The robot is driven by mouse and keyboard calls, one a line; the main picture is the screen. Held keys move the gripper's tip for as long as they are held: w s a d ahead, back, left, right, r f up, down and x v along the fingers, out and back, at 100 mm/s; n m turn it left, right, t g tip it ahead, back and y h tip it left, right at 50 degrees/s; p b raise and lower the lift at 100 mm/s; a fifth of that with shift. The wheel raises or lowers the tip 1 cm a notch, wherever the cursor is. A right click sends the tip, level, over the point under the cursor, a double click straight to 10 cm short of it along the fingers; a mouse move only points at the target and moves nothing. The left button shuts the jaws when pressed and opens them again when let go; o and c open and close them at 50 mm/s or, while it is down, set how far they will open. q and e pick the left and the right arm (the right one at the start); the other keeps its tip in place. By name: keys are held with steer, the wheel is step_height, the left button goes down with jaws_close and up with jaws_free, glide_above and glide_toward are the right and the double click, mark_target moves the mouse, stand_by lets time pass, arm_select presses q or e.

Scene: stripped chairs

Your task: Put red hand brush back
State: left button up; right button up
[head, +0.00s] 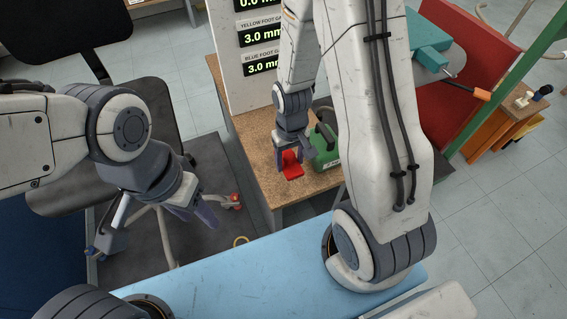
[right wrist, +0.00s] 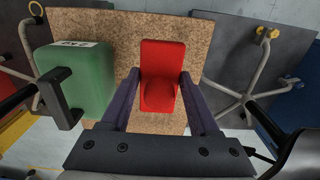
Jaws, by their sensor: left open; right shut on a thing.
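The red hand brush (head: 290,165) is at the front part of a brown speckled tabletop (head: 262,136). My right gripper (head: 293,158) is shut on it, pointing down over the table. In the right wrist view the brush (right wrist: 162,75) sits between the two fingers of the right gripper (right wrist: 160,95), with the tabletop (right wrist: 105,30) behind it. I cannot tell whether the brush touches the table. My left gripper (head: 200,212) is open and empty at the left, away from the table, above the dark floor mat.
A green weight-like block (head: 325,145) stands close beside the brush, also in the right wrist view (right wrist: 75,78). A white board with gauge displays (head: 262,45) rises behind. Chair bases (head: 165,225) stand left of the table. A red panel (head: 455,95) is at the right.

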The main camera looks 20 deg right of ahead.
mark_target(284, 166)
steer(key=shift+w+a+f, duration=0.25)
steer(key=shift+w+f, duration=0.15)
steer(key=shift+w, duration=0.15)
steer(key=shift+w+a+f, duration=0.2)
steer(key=shift+w+f, duration=0.2)
steer(key=shift+w, duration=0.15)
steer(key=shift+f+b, duration=0.9)
steer(key=shift+f, duration=1)
steer(key=shift+f, duration=0.15)
steer(key=o, duration=1.2)
